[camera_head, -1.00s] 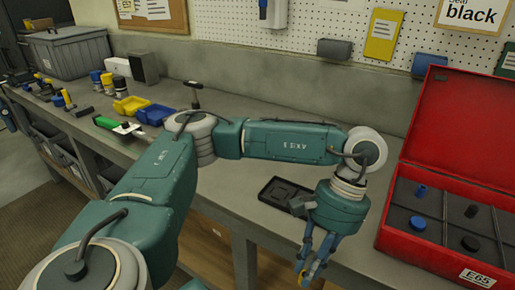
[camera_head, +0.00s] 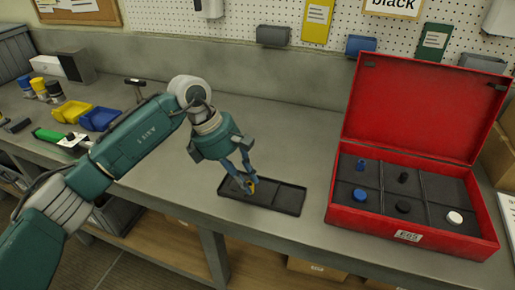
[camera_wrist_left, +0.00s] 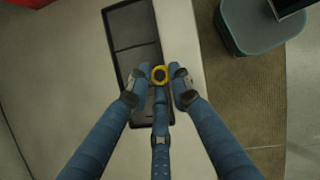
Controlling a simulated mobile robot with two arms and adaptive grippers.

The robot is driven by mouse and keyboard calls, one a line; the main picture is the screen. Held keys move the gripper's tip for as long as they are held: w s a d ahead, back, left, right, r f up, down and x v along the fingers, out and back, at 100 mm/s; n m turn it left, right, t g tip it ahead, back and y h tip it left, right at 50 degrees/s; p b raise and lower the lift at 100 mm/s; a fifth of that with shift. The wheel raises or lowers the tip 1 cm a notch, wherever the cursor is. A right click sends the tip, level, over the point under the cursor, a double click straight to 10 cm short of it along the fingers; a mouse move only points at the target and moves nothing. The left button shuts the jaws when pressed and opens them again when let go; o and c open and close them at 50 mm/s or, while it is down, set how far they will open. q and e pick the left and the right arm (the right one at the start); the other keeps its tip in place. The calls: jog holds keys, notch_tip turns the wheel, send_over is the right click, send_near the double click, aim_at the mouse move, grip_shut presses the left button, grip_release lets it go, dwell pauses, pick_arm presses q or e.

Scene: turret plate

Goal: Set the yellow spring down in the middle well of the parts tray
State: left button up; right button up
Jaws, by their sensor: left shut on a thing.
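The parts tray (camera_head: 291,199) is a dark, shallow, long tray with wells in a row, lying on the grey bench. It also shows in the left wrist view (camera_wrist_left: 130,27). My left gripper (camera_head: 248,184) points down above the left part of the tray. Its blue fingers are shut on the yellow spring (camera_head: 253,187). In the left wrist view the spring (camera_wrist_left: 160,74) is a yellow ring between the fingertips, overlapping the tray's long edge. The fingers hide part of the wells. I cannot tell how high the spring is. My right gripper is not in view.
An open red case (camera_head: 345,216) with blue, black and white parts in compartments stands right of the tray. Yellow (camera_head: 72,111) and blue (camera_head: 98,118) bins and a hammer (camera_head: 136,86) are at the left. The bench behind the tray is clear.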

pick_arm(q)
jog(key=shift+w+d+f+n+t+y, duration=0.1)
jog(key=shift+w+d+f+n+t, duration=0.4)
jog(key=shift+w+n, duration=0.4)
jog(key=shift+w+d+f+n+t+y, duration=0.1)
jog(key=shift+w+d+f+n+t, duration=0.2)
jog(key=shift+w+d+n, duration=0.55)
jog(key=shift+w+d+f+n+t+y, duration=0.1)
jog(key=shift+w+d+f+n+t, duration=0.3)
jog(key=shift+n, duration=0.85)
jog(key=shift+w+f, duration=0.1)
jog(key=shift+f, duration=0.1)
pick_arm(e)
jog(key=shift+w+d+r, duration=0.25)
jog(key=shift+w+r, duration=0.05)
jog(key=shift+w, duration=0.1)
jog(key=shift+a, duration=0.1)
pick_arm(q)
jog(key=shift+f+b, duration=0.2)
jog(key=shift+b, duration=0.2)
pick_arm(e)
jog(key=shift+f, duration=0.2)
pick_arm(q)
jog(key=shift+f+b, duration=0.55)
jog(key=shift+f, duration=0.05)
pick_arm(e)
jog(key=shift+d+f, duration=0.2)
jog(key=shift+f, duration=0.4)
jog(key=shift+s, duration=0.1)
